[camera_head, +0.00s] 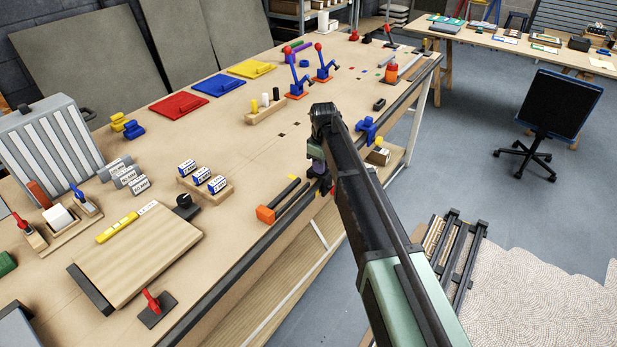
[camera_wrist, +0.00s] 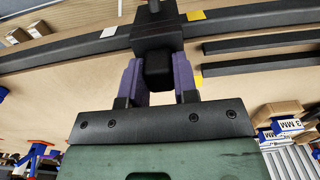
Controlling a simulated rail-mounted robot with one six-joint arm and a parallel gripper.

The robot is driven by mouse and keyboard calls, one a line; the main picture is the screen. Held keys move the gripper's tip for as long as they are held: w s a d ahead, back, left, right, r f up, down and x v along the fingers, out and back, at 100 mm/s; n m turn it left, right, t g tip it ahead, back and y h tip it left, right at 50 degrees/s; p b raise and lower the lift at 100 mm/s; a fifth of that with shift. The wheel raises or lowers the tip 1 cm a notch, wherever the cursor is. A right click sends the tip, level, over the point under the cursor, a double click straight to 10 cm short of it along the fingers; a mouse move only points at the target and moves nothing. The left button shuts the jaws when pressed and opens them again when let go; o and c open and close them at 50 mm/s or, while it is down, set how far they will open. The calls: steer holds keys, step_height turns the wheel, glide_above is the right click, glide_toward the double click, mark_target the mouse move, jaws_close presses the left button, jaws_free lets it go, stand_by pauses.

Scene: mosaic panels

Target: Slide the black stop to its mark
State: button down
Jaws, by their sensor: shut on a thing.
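The black stop (camera_wrist: 157,28) is a block sitting on a long dark rail (camera_wrist: 255,18) in the wrist view. My gripper (camera_wrist: 158,66) has its two purple fingers on either side of the stop's dark knob, shut on it. A yellow mark (camera_wrist: 196,15) lies on the rail just right of the stop, and a white mark (camera_wrist: 109,32) lies on it to the left. Another yellow patch (camera_wrist: 197,82) shows right of the fingers. In the head view, my gripper (camera_head: 317,168) is low at the bench's front edge, and my arm largely hides the stop.
Two dark bars (camera_wrist: 255,63) lie beside the rail. In the head view, an orange block (camera_head: 266,215) sits left of my gripper, and a wooden holder with blue-and-white boxes (camera_head: 207,184) stands behind it. A blue clamp (camera_head: 367,128) is on the bench edge to the right.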

steer(key=w+d, duration=0.1)
steer(key=w, duration=0.1)
steer(key=w+d, duration=0.2)
steer(key=w, duration=0.1)
steer(key=w+d, duration=0.2)
steer(key=shift+w, duration=0.25)
steer(key=c, duration=0.9)
jaws_free()
step_height(320, 180, up, 11)
steer(key=p, duration=1)
steer(key=shift+f+p, duration=0.1)
steer(key=shift+p, duration=0.3)
